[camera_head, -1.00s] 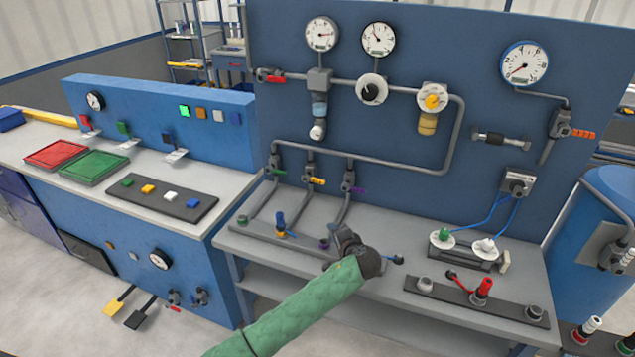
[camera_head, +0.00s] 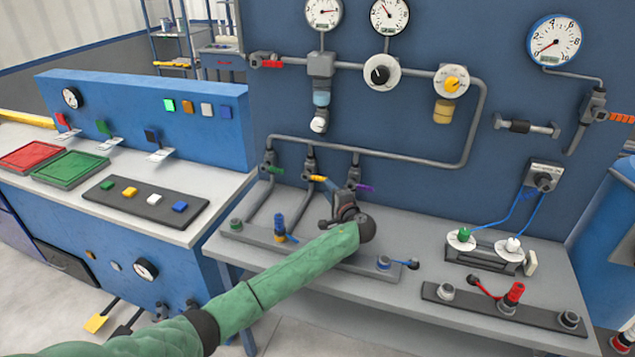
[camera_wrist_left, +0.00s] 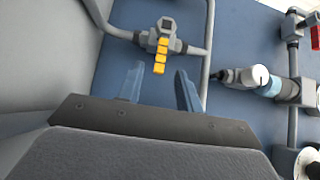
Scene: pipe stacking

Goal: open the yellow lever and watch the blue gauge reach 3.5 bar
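The yellow lever (camera_head: 318,178) sits on the middle of three valves on the pipework, sticking out sideways to the right. My left gripper (camera_head: 338,196) is just below and right of it. In the left wrist view the yellow lever (camera_wrist_left: 161,52) lies ahead of the open fingers of my left gripper (camera_wrist_left: 158,84), its near end roughly between the fingertips; I see no contact. The blue gauge (camera_head: 554,40), with a blue rim, is at the upper right of the panel; its needle points to the lower left, near the low end. My right gripper is not in view.
A green lever (camera_head: 275,170) and a purple lever (camera_head: 364,188) flank the yellow one. Below on the bench stand a rail with a blue-handled valve (camera_head: 280,228) and a unit with two white discs (camera_head: 512,246). A red-handled valve (camera_head: 515,293) is at the front right.

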